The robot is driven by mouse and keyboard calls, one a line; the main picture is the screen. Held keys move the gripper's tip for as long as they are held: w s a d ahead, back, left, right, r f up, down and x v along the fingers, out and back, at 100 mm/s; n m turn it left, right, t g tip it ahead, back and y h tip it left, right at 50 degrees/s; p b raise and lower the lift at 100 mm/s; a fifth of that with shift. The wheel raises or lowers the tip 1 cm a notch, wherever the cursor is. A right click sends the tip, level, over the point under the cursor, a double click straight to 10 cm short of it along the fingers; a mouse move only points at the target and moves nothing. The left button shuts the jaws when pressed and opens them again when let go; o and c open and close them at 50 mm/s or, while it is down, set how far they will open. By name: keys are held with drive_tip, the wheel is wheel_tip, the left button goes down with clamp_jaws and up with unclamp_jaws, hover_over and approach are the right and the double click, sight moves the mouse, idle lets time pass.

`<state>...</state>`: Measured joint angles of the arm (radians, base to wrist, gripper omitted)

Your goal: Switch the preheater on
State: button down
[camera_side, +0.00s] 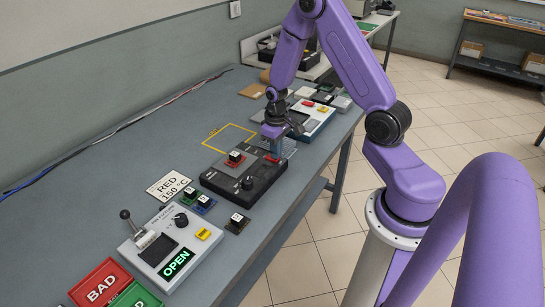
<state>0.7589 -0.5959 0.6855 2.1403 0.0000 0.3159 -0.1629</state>
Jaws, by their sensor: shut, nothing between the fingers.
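A black box-shaped unit (228,184), which looks like the preheater, lies on the bench in the side view. It has a knob (247,183) on its near side and a red block with a white-topped cube (235,158) on its top. My gripper (275,154) points down over the far right end of this unit, with its fingers close together and shut. A small red part, possibly a switch (272,159), shows at the fingertips. I cannot tell whether the fingers touch it, or whether it is on or off.
A card reading RED 150 °C (169,186) lies left of the unit. A grey fixture (150,258) with a lever and an OPEN display stands nearer. Small chip blocks (237,223) lie between. A white-and-blue device (318,117) stands behind my gripper. A yellow outline (229,138) marks bare bench.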

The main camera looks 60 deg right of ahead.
drive_tip(key=shift+f, duration=0.25)
drive_tip(key=shift+r, duration=3.55)
